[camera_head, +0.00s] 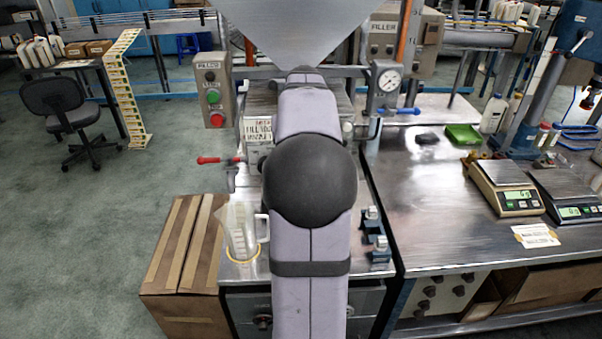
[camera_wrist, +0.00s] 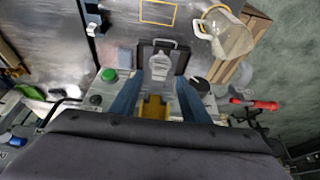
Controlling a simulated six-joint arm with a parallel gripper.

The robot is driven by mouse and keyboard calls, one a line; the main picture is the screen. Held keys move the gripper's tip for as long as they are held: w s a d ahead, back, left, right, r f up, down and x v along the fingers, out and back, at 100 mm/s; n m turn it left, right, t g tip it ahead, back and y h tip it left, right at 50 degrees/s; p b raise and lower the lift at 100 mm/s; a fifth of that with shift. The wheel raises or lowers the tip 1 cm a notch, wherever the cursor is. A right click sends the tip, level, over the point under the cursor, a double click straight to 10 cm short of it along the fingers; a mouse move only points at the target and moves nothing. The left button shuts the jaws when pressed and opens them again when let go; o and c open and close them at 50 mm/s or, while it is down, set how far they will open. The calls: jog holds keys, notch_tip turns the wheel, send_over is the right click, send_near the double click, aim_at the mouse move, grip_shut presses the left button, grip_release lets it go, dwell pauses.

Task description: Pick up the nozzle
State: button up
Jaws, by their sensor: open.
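My gripper (camera_wrist: 158,88) shows in the wrist view as two blue fingers, apart, pointing toward the top of the picture. A yellow, brass-like piece (camera_wrist: 155,108) lies between the fingers in the picture; I cannot tell whether it is the nozzle or whether anything touches it. Past the fingertips is a clear bottle-like shape (camera_wrist: 159,66) in front of a dark plate (camera_wrist: 178,62). In the head view my arm hides the gripper and the middle of the filler. No nozzle can be made out for certain.
A clear jug (camera_head: 238,232) stands at the bench's left edge, also in the wrist view (camera_wrist: 228,38). A red handle (camera_head: 210,160) sticks out left. Two small blue fixtures (camera_head: 380,250) stand right of my arm. Cardboard boxes (camera_head: 182,250) are left; scales (camera_head: 507,190) are right.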

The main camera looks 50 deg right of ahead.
jog(key=shift+p+x, duration=0.7)
jog(key=shift+x, duration=1.35)
grip_shut()
jog(key=shift+d, duration=0.1)
jog(key=shift+r, duration=0.1)
notch_tip(320, 180, up, 18)
